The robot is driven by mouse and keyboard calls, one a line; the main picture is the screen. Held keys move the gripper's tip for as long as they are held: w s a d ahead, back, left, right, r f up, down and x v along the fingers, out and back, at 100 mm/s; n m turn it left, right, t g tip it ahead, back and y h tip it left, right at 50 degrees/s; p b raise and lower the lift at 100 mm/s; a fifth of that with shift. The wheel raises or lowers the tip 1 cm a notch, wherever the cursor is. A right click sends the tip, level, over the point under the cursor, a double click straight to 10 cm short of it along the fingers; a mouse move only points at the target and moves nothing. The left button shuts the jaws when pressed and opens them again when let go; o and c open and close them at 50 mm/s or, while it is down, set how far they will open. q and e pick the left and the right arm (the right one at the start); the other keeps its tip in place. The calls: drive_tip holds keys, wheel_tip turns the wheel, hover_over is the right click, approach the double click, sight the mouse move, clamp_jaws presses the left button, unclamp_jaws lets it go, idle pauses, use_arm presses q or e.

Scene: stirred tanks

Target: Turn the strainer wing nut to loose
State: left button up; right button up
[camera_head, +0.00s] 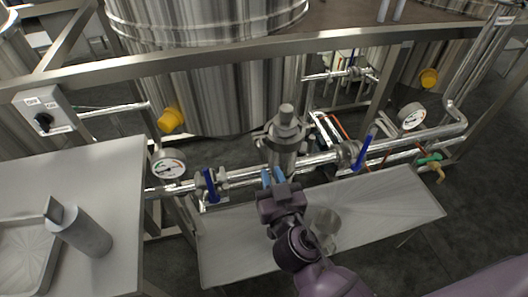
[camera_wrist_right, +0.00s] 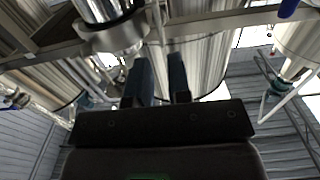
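The strainer (camera_head: 285,145) is an upright steel body with a capped top, set in the horizontal steel pipe in the middle of the head view. In the right wrist view a steel clamp ring (camera_wrist_right: 112,36) runs around a shiny cylinder at upper left. A small metal piece at the ring's right end (camera_wrist_right: 156,20) may be the wing nut; its position cannot be read. In the head view I cannot make out the wing nut. My right gripper (camera_head: 273,176) is just in front of and below the strainer. Its two blue fingers (camera_wrist_right: 159,62) are apart with nothing between them. My left gripper is not in view.
Blue-handled valves (camera_head: 211,186) (camera_head: 364,150) flank the strainer on the pipe. Pressure gauges (camera_head: 169,166) (camera_head: 411,116) stand at both sides. Below is a grey shelf (camera_head: 410,205) with a clear container (camera_head: 323,224). A table (camera_head: 105,165) with a grey cylinder (camera_head: 86,234) is at left.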

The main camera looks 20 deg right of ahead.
sight(263, 152)
drive_tip(key=w, duration=0.7)
drive_tip(key=shift+w+p, duration=0.15)
drive_tip(key=shift+p, duration=0.2)
clamp_jaws()
